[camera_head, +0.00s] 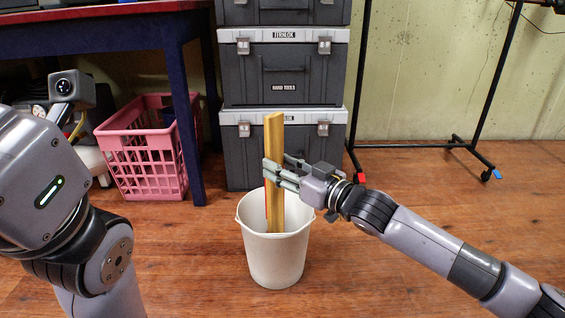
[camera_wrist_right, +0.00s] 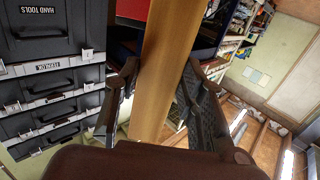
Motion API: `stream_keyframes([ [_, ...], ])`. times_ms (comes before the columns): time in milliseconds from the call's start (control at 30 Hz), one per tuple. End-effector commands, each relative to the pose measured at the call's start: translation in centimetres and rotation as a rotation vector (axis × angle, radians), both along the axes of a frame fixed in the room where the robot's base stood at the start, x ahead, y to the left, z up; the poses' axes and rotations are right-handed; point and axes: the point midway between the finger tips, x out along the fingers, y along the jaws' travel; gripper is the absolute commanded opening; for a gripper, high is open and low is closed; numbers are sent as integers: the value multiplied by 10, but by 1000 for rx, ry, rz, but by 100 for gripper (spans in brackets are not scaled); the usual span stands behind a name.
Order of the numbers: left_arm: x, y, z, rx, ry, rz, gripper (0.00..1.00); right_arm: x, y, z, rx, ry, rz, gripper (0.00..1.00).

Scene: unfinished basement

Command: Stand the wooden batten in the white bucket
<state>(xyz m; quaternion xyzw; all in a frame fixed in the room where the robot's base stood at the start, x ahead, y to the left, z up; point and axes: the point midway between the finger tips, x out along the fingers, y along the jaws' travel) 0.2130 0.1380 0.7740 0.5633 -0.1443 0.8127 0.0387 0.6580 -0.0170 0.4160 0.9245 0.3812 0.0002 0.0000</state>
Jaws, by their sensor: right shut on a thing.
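The wooden batten (camera_head: 276,136) is a long yellow-brown strip, close to upright. Its lower part is inside the white bucket (camera_head: 275,262), and its upper part rises well above the rim. The bucket's front wall hides the batten's bottom end, so I cannot tell if it touches the bucket floor. My right gripper (camera_head: 277,173) reaches in from the right and is shut on the batten above the rim. In the right wrist view the batten (camera_wrist_right: 163,72) runs between the two fingers. My left arm shows at the left edge of the head view, but its gripper fingers do not.
Stacked dark toolboxes (camera_head: 284,80) stand just behind the bucket. A pink basket (camera_head: 143,150) is at the left, by the blue leg of a table (camera_head: 100,32). A black metal stand (camera_head: 425,144) is at the back right. Wooden floor around the bucket is clear.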

Motion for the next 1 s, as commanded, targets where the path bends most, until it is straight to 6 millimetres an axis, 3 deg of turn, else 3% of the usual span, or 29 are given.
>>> stream_keyframes([
  [233, 0, 0, 0, 0, -1, 0, 41, 0, 0, 1, 1, -1, 1, 5],
  [267, 0, 0, 0, 0, -1, 0, 41, 0, 0, 1, 1, -1, 1, 38],
  [600, -1, 0, 0, 0, -1, 0, 41, 0, 0, 0, 1, -1, 1, 60],
  [1000, 1, 1, 0, -3, 4, -2, 41, 0, 0, -1, -1, 1, 0, 60],
])
